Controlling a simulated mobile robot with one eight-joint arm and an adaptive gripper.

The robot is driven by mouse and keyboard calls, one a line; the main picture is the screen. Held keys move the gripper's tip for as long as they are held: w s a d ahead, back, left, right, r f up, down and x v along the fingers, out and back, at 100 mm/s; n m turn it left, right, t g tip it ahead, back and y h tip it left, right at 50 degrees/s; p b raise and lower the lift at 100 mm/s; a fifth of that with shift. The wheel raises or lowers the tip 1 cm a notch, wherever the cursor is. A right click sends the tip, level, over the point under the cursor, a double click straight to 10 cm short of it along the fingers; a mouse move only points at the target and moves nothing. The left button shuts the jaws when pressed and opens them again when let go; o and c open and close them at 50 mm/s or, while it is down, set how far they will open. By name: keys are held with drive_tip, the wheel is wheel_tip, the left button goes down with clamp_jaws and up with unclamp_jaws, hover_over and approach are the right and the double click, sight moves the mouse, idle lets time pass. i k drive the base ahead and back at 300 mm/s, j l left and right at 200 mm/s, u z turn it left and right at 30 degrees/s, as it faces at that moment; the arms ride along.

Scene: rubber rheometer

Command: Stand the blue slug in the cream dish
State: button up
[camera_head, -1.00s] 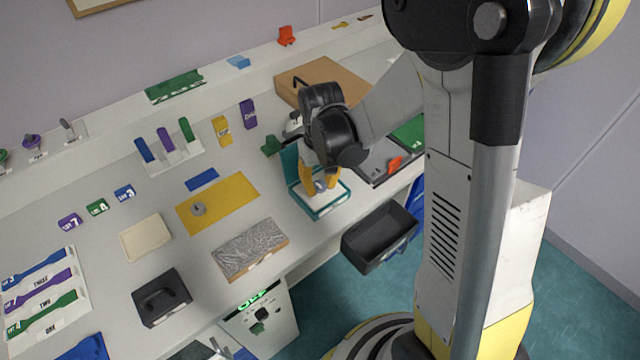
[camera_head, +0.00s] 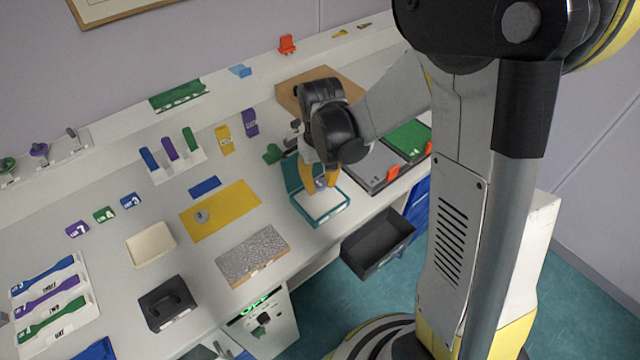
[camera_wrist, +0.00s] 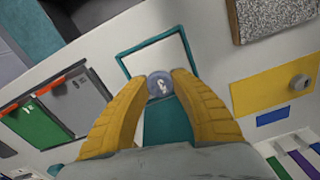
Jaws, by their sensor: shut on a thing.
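My gripper (camera_head: 320,186) is shut on a small round blue-grey piece with a pale mark on its top. The piece shows between my yellow fingertips in the wrist view (camera_wrist: 160,84); it may be the blue slug, but its colour is dull. It is held over the open teal box (camera_head: 325,218), which has a white inside. The cream dish (camera_head: 150,244) lies flat and empty on the bench, well to the left of my gripper. It is not seen in the wrist view.
A yellow mat (camera_head: 233,207) with a grey round piece (camera_head: 202,217) lies between box and dish. A speckled grey slab (camera_head: 252,252) lies in front. A white rack (camera_head: 177,168) holds upright blue, purple and green pieces. A black bin (camera_head: 378,243) hangs at the bench edge.

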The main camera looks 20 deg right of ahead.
sight(141, 250)
drive_tip(key=i+j+u, duration=0.1)
drive_tip(key=j+u, duration=0.2)
drive_tip(key=i+j+u, duration=0.1)
drive_tip(key=j+u, duration=0.25)
drive_tip(key=i+j+u, duration=0.15)
drive_tip(key=j+u, duration=0.15)
